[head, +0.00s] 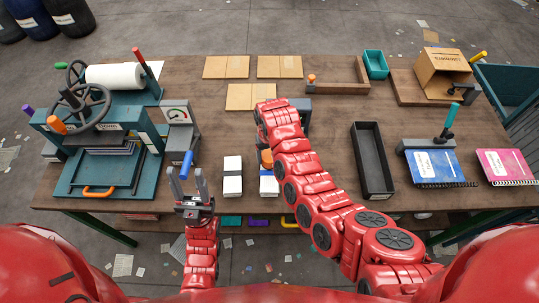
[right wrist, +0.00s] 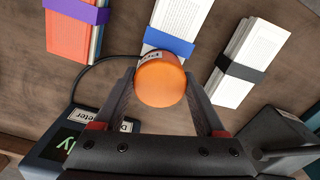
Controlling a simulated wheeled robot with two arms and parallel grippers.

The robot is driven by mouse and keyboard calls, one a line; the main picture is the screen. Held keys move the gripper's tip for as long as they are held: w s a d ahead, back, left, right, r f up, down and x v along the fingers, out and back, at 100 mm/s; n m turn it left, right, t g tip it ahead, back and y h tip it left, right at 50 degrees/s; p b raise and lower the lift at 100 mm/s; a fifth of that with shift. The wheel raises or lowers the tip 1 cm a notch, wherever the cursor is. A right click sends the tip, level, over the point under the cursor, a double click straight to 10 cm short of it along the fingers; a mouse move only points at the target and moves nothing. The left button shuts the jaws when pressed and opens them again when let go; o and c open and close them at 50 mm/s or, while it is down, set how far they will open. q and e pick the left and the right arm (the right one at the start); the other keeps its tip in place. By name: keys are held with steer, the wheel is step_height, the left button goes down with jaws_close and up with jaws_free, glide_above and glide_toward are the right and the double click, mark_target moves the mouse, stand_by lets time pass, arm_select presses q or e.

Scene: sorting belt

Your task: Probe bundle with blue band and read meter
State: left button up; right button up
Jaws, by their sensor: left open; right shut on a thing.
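My right gripper (right wrist: 160,95) is shut on the orange-topped probe (right wrist: 162,80), and a dark cable runs from it to the meter (right wrist: 45,155). The bundle with the blue band (right wrist: 172,42) lies just beyond the probe; whether the probe tip touches it is hidden. In the head view the blue-band bundle (head: 268,187) shows below the orange probe (head: 266,158), partly covered by my right arm. The meter's display is only partly in view, with green marks I cannot read fully. My left gripper (head: 187,178) is open and empty, near a blue handle at the table's front.
A black-band bundle (head: 233,178) lies left of the blue-band one. A purple-band bundle (right wrist: 75,28) shows in the wrist view. The dial stand (head: 180,130) and teal press (head: 100,175) stand left. A black tray (head: 372,160) and notebooks (head: 433,168) lie right.

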steer(key=shift+f+b, duration=0.3)
steer(key=shift+f, duration=0.1)
stand_by(0.6)
stand_by(0.9)
steer(key=shift+r+p, duration=0.95)
steer(key=shift+r, duration=0.65)
steer(key=shift+r+p, duration=0.95)
steer(key=shift+r, duration=1.5)
